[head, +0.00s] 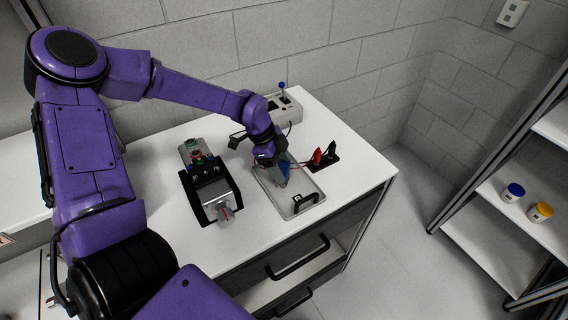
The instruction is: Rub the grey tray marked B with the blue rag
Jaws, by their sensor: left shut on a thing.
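The grey tray (301,187) lies on the white table, right of centre. A black bracket-like shape shows at its near end; I cannot make out a letter B. My left gripper (277,170) is over the tray's left part and points down. The gripper hides most of the rag, and I cannot tell whether the rag touches the tray. My right gripper is not in view.
A grey and black device (207,182) stands left of the tray. Red and black clips (322,156) sit close to its right. A control box (284,108) with a blue-tipped lever stands at the back by the wall. A shelf (490,236) with blue-lidded and yellow-lidded jars is at right.

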